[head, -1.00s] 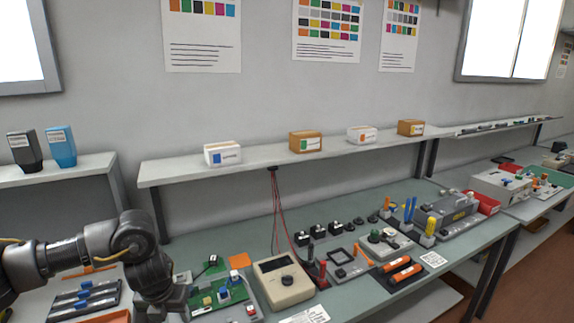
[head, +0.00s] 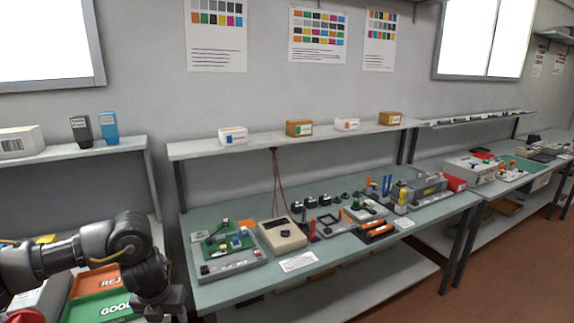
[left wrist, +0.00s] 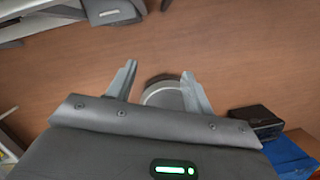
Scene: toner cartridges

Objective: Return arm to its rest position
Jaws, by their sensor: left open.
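My left arm comes in from the left of the head view, bent at a dark joint, with the left gripper (head: 165,312) pointing down at the bottom edge, in front of the benches. Its fingertips are hard to see there. In the left wrist view the left gripper (left wrist: 159,68) has its two fingers spread apart with nothing held between them, above a brown floor (left wrist: 240,50). A round grey shape lies below and beyond the fingers. My right arm and gripper are not in view.
A green-topped workbench (head: 222,292) holds a circuit-board fixture (head: 226,246), a beige meter (head: 283,235) and several tools. Behind the arm are an orange tray (head: 92,283) and a green tray (head: 105,307). Open floor (head: 400,300) lies at the lower right.

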